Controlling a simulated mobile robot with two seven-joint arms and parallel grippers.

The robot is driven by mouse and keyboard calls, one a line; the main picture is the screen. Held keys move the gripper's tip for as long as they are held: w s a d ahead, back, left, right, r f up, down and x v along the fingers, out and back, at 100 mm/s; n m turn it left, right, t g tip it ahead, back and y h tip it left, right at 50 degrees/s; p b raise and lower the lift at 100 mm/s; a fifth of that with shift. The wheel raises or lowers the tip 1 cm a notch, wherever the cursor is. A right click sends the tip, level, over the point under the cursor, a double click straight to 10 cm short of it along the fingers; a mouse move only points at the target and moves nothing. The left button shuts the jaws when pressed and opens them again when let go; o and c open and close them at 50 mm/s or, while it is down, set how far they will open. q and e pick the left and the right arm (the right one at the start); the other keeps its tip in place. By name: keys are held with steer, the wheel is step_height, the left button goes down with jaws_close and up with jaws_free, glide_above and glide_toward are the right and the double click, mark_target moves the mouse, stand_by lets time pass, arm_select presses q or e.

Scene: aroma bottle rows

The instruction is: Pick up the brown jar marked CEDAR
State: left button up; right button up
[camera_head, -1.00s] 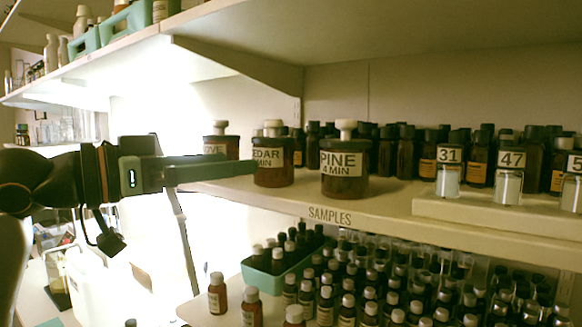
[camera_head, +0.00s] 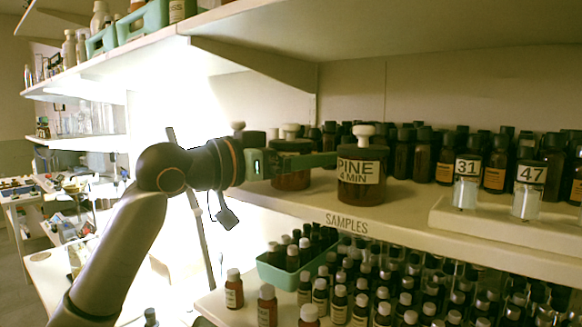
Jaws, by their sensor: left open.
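The brown CEDAR jar (camera_head: 292,182) stands upright on the shelf, with a pale knobbed stopper on its dark lid. Its label is hidden behind the fingers of my left gripper (camera_head: 318,161), which reaches in from the left. The gripper is open. Its green-grey fingers cross the jar's middle, with their tips near the left side of the jar marked PINE. I cannot tell whether the fingers touch the jar or only pass in front of it. My right gripper is not in view.
The PINE jar (camera_head: 361,180) stands close to the right of the CEDAR jar. Another dark jar (camera_head: 249,140) stands at the left, partly hidden by my arm. Rows of dark bottles (camera_head: 402,155) stand behind. A shelf support (camera_head: 262,68) hangs above; the SAMPLES shelf edge (camera_head: 400,222) runs below.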

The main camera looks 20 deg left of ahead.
arm_select(q)
steer(key=c, duration=1.5)
steer(key=shift+c, duration=0.4)
steer(key=shift+r, duration=0.1)
